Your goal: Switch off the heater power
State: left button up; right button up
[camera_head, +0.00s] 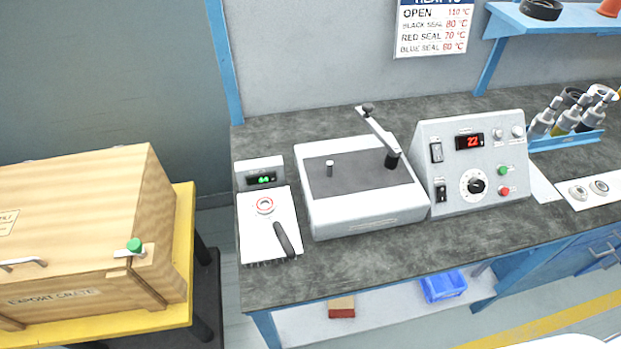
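A light grey control box (455,208) with a sloped front panel stands on the bench in the head view. Its red display (469,141) reads 22. An upper rocker switch (436,152) and a lower dark rocker switch (441,193) sit on the panel's left side. A round dial (474,185) with a black knob is in the middle. A green button (502,170) and a red button (505,191) are at the right. The labels are too small to read, so I cannot tell which control is the heater power or its position. Neither gripper is in view.
A white lever device (360,215) stands directly left of the box. A small scale-like unit (264,180) with a green display and a black-handled tool (284,240) are farther left. A wooden crate (90,220) is at far left. Bench surface (400,250) in front is clear.

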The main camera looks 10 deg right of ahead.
aim_at(441, 190)
jog(key=z, duration=1.4)
